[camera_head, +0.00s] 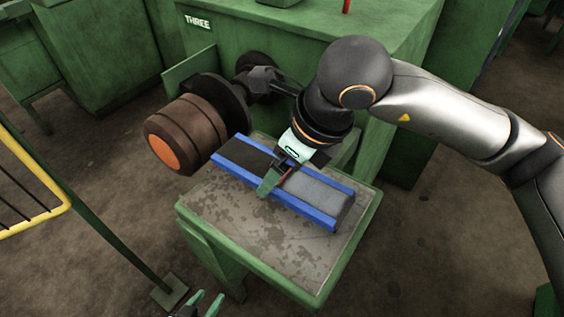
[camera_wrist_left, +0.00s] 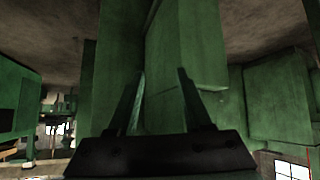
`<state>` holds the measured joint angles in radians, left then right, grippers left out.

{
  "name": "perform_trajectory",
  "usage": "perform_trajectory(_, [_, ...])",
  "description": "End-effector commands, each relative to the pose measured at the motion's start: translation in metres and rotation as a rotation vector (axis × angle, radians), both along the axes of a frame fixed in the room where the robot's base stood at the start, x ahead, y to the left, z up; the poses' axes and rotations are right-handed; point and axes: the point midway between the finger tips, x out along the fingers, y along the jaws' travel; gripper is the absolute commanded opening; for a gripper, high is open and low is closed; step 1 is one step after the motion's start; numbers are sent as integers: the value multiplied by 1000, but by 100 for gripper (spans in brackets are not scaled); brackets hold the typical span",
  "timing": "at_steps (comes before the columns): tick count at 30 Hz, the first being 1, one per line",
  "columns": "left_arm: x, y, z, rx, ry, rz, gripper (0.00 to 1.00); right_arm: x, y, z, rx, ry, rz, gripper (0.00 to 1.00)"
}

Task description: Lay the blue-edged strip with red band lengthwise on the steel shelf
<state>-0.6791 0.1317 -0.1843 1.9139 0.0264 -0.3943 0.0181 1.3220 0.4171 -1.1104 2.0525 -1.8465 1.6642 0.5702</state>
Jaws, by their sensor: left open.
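The strip (camera_head: 320,193) has blue edges and a dark grey middle, with a bit of red band (camera_head: 287,173) beside the gripper. It lies along the far side of the steel shelf (camera_head: 235,225), its left end near the brown roller. Whether it rests fully on the steel is unclear. My right gripper (camera_head: 279,177), on the arm from the right, is at the strip's middle, a green finger over it; its grip is hidden. My left gripper (camera_head: 201,304) shows only its fingertips at the bottom edge. In the left wrist view its fingers (camera_wrist_left: 160,100) are apart and empty.
The brown roller (camera_head: 189,133) with an orange end sits close beyond the shelf's left corner. A green machine (camera_head: 285,50) marked THREE stands behind. A yellow rail (camera_head: 50,215) is at left. The shelf's near half is clear.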

Motion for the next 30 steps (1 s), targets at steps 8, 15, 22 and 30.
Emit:
perform_trajectory(8, [0, 0, -1, 0, -1, 0, 50, 0, 0, -1, 0, 0, 0, 29])
perform_trajectory(15, [0, -1, -9, 0, 3, -1, 50, 0, 0, -8, 1, -1, 0, 29])
perform_trajectory(22, [1, -4, -21, -3, 9, -6, 50, 0, 0, -19, 3, -2, -1, 29])
perform_trajectory(30, [4, -12, -30, -15, 4, -20, 50, 0, 0, -33, 5, -5, -1, 29])
